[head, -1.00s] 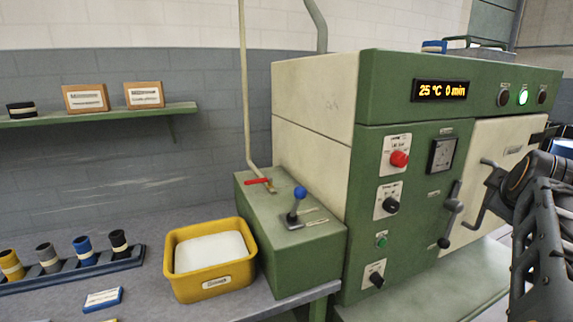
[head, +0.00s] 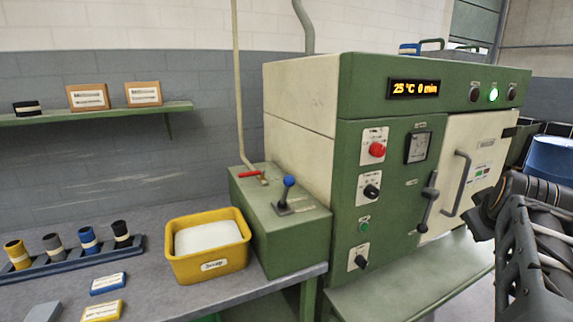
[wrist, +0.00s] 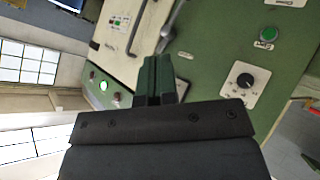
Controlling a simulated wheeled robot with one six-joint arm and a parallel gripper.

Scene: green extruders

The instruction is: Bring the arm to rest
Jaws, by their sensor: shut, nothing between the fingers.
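My gripper (wrist: 158,78) shows in the wrist view as two dark green fingers, closed together with nothing between them. It points toward the green and cream machine (wrist: 205,60), with the machine's front filling much of that view. In the head view my arm (head: 530,225) is folded at the right edge, in front of the machine's lower right side. The fingertips cannot be made out clearly there.
The green machine (head: 390,130) stands at the right, its cream door (head: 475,150) closed. A lever box (head: 290,235) and yellow scrap bin (head: 205,262) are on the bench. A blue drum (head: 550,160) stands behind my arm. Open floor lies at the lower right.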

